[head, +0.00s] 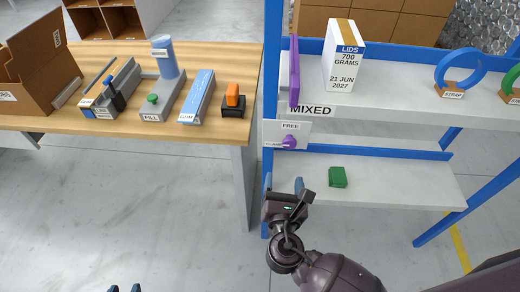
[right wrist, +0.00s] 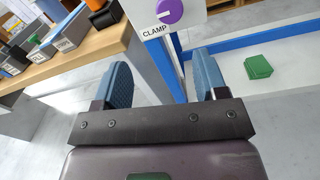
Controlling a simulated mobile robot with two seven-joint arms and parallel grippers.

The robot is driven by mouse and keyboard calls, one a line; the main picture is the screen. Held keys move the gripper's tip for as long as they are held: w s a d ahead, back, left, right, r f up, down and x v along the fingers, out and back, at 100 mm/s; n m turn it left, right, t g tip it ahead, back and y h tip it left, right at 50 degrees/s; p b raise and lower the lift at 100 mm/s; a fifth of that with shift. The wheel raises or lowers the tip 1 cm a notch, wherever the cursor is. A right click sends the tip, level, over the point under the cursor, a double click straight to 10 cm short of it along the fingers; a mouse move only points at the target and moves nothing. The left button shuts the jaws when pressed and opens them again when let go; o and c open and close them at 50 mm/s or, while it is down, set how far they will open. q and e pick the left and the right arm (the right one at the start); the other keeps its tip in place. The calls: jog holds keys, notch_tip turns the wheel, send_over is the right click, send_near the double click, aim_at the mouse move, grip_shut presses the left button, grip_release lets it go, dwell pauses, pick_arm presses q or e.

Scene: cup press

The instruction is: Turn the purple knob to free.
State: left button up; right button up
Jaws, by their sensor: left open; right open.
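The purple knob (head: 289,142) sits on a white plate (head: 300,131) on the shelf's left front post. The plate reads FREE above the knob and CLAMP at its lower left. In the right wrist view the knob (right wrist: 170,11) is partly cut off by the top edge, with a pale mark on its left side towards the CLAMP label (right wrist: 155,30). My right gripper (head: 284,184) is open and empty, below the knob and apart from it; its blue fingers (right wrist: 162,78) stand wide apart.
The shelf holds a LIDS box (head: 343,62), a purple upright piece (head: 294,70), a blue ring (head: 460,70) on a STRAP stand, and a green block (head: 338,177) lower down. A wooden table (head: 215,128) with several devices stands left. Floor between is clear.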

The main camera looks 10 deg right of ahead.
aim_at(289, 146)
jog(key=shift+n+h, duration=0.3)
jog(key=shift+n, duration=0.6)
jog(key=x, duration=0.7)
jog(key=d+b+x, duration=0.1)
jog(key=x, duration=0.3)
jog(key=shift+s, duration=0.15)
jog(key=shift+r, duration=0.1)
jog(key=c, duration=0.9)
